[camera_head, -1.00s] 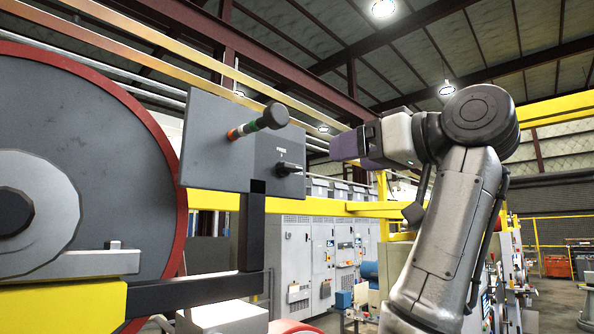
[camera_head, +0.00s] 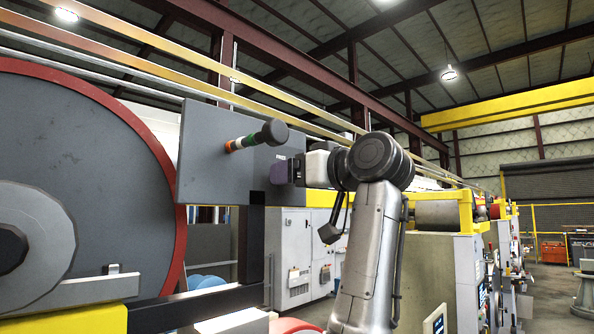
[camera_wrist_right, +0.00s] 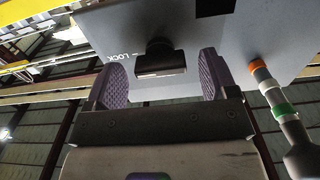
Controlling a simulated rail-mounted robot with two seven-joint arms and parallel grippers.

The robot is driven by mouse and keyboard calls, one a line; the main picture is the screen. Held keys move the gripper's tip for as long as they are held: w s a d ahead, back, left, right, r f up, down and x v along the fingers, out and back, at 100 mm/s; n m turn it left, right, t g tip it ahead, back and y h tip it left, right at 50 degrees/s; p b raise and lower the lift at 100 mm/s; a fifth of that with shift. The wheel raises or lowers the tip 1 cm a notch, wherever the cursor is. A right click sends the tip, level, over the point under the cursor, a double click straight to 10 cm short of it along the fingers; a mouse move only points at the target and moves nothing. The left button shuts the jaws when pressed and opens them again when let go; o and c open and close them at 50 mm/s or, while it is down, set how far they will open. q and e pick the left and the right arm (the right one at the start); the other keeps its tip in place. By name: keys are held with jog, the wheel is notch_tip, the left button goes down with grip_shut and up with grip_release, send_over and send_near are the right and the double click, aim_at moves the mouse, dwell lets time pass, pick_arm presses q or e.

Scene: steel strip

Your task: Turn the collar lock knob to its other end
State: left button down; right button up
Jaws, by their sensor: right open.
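The knob (camera_wrist_right: 162,62) is dark, with a bar-shaped grip, on a grey panel (camera_head: 215,150). In the right wrist view the bar lies across the picture, with a white LOCK label (camera_wrist_right: 118,56) to its left. My right gripper (camera_wrist_right: 162,78) is open, with one purple finger on each side of the knob and a gap visible at both sides. In the head view my right gripper (camera_head: 279,173) is at the panel's right part and hides the knob, just below the FREE label (camera_head: 279,157). My left gripper is not in view.
A lever (camera_head: 260,136) with coloured bands and a dark round end sticks out of the panel above and left of my gripper. A large grey reel (camera_head: 95,130) with a red rim stands at the left. Pale cabinets (camera_head: 296,250) stand behind.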

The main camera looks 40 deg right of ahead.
jog(key=shift+w, duration=0.15)
jog(key=c, duration=0.9)
jog(key=shift+c, duration=0.2)
jog(key=shift+n, duration=0.3)
jog(key=n+p, duration=0.5)
jog(key=n, duration=1.2)
jog(key=shift+r, duration=0.1)
jog(key=shift+a+n, duration=0.1)
jog(key=shift+n, duration=0.2)
